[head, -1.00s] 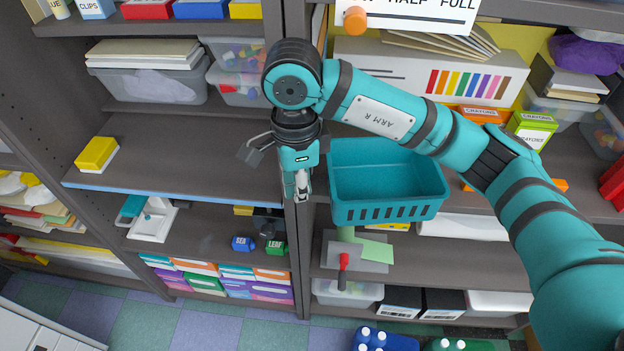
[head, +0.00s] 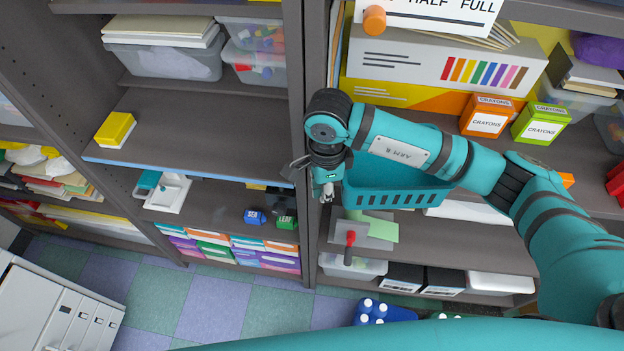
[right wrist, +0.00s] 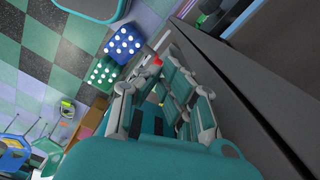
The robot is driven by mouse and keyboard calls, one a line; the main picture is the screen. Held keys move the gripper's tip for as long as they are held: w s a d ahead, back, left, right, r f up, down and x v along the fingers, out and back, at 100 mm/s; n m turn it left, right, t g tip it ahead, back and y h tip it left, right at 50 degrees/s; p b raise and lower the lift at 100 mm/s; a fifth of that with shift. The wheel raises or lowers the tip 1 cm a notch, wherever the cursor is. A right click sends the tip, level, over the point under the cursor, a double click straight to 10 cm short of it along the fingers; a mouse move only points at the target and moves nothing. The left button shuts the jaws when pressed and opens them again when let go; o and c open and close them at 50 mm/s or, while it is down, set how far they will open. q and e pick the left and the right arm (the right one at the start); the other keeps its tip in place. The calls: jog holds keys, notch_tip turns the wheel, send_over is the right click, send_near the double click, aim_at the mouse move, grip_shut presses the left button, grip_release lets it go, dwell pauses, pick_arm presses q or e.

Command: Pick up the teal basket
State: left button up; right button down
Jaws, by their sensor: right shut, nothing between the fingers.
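The teal basket (head: 395,197) sits on the right-hand shelf bay in the head view, its slotted front side facing out. My right arm crosses in front of it and hides its upper part and inside. My right gripper (head: 327,193) points down just left of the basket, in front of the upright post between the bays. It is shut and empty. Whether it touches the basket's left end, I cannot tell. In the right wrist view the fingers of my right gripper (right wrist: 163,85) show close up. My left gripper is out of view.
The grey upright post (head: 308,240) stands close beside the gripper. Crayon boxes (head: 487,116) stand on the basket's shelf to the right. The left bay's shelf (head: 200,130) is mostly clear.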

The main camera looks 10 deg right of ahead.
pick_arm(q)
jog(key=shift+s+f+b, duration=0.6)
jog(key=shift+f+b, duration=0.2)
jog(key=shift+b, duration=0.15)
pick_arm(e)
jog(key=d, duration=0.3)
jog(key=shift+w, duration=0.15)
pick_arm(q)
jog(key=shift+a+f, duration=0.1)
pick_arm(e)
jog(key=shift+a, duration=0.1)
